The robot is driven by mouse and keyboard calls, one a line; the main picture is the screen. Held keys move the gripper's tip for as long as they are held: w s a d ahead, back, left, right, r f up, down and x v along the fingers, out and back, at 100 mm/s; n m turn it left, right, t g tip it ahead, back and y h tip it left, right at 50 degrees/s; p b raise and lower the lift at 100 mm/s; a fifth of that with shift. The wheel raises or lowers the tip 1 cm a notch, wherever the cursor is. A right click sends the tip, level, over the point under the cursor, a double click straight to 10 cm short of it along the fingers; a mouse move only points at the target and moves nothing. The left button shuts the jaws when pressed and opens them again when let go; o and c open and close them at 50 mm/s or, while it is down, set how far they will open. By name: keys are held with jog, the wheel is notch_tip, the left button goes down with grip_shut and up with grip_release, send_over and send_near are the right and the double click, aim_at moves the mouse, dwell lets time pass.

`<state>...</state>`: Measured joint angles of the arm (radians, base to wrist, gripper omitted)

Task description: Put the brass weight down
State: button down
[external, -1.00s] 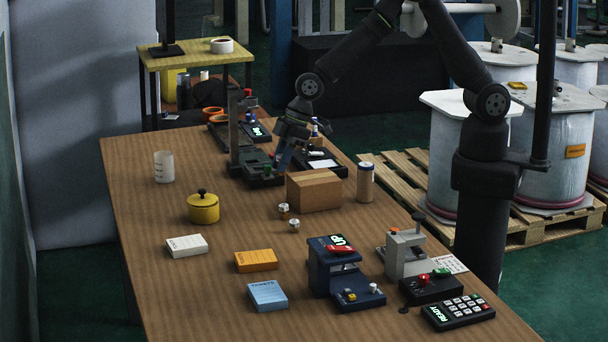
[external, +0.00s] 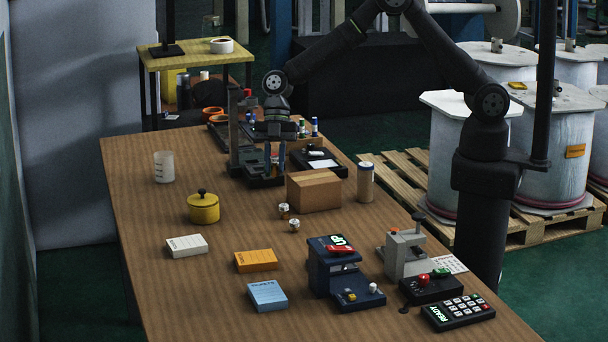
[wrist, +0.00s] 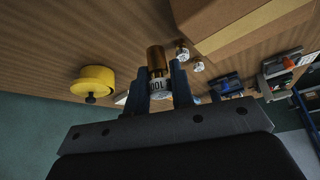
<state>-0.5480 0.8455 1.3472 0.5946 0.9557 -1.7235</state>
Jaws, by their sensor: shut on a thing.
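My gripper (external: 274,168) points down above the dark press-like stand (external: 234,135) at the far end of the table. In the wrist view my gripper (wrist: 160,80) is shut on the brass weight (wrist: 156,58), a cylinder with a white label reading "100". The weight lies between the two fingertips. In the external view the fingers and the stand mostly hide it, and I cannot tell whether it touches the stand. Two small weights with white labels stand on the table, a farther one (external: 283,209) and a nearer one (external: 294,225).
A cardboard box (external: 314,190) and a can (external: 365,182) stand right of the small weights. A yellow pot (external: 203,207) and a beaker (external: 164,167) stand left.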

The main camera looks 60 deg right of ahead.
jog(key=shift+w+n+g, duration=0.2)
jog(key=shift+n+g, duration=0.1)
jog(key=shift+n, duration=0.3)
jog(key=shift+f, duration=3.9)
jog(key=c, duration=1.5)
grip_release()
jog(key=shift+f, duration=0.15)
jog(key=v, duration=1.2)
jog(key=shift+a+r, duration=0.15)
jog(key=shift+r, duration=0.1)
